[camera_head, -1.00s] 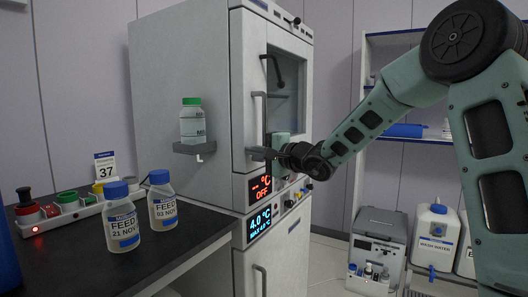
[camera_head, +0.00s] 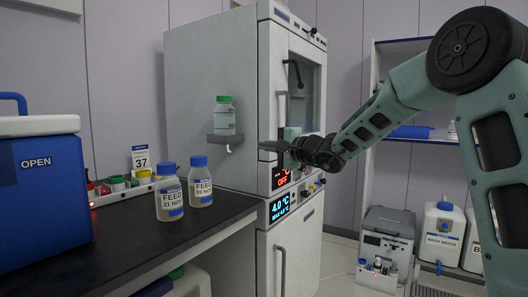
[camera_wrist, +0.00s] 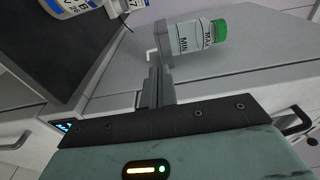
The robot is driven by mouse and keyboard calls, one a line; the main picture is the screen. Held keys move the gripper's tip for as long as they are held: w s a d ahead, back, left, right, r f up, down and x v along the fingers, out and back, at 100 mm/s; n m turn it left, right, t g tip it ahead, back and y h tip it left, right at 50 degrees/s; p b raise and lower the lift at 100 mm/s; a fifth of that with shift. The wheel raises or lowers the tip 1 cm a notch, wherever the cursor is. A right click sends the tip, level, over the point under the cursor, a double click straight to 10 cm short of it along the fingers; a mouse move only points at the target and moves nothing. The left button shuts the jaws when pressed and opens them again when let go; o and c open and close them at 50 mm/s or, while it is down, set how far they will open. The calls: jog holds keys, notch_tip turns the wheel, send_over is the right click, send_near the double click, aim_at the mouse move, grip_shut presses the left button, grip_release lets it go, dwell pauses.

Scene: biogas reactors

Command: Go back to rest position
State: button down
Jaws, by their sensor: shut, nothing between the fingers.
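My gripper (camera_head: 268,146) is shut and empty. It is in front of the grey cabinet (camera_head: 210,75), its fingers pointing left near the cabinet's front edge; I cannot tell whether they touch it. In the wrist view my gripper (camera_wrist: 156,82) shows its two fingers pressed together, with nothing between them. A clear bottle with a green cap (camera_head: 225,117) stands on a small bracket (camera_head: 225,138) on the cabinet's side. In the wrist view this bottle (camera_wrist: 192,38) lies just past the fingertips, apart from them.
Two blue-capped FEED bottles (camera_head: 169,198) (camera_head: 200,187) stand on the dark bench (camera_head: 150,250). A blue box marked OPEN (camera_head: 40,190) and a button strip (camera_head: 115,188) are there too. A shelf (camera_head: 410,95), wash water container (camera_head: 441,235) and grey unit (camera_head: 385,245) stand right.

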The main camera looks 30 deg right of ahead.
jog(key=s+a+f+n+g+y, duration=0.1)
jog(key=s+a+f+n+g, duration=0.5)
jog(key=s+a, duration=0.6)
jog(key=s+a+f+n+g+y, duration=0.2)
jog(key=s+a+f+n+g, duration=0.4)
jog(key=s+a, duration=0.6)
jog(key=s+a+f+n+g+h, duration=0.2)
jog(key=s+f, duration=0.2)
jog(key=s, duration=0.2)
jog(key=s+a+f+n+g+h, duration=0.2)
jog(key=s+f+g, duration=0.15)
jog(key=s, duration=0.35)
jog(key=s+d+f+n+t+h, duration=0.1)
jog(key=s+d+f+n+h, duration=0.5)
jog(key=s, duration=0.4)
notch_tip(320, 180, up, 24)
jog(key=m+p, duration=0.1)
jog(key=p, duration=2.2)
jog(key=shift+w+d+r, duration=0.2)
jog(key=shift+w+d, duration=0.15)
jog(key=shift+d, duration=0.05)
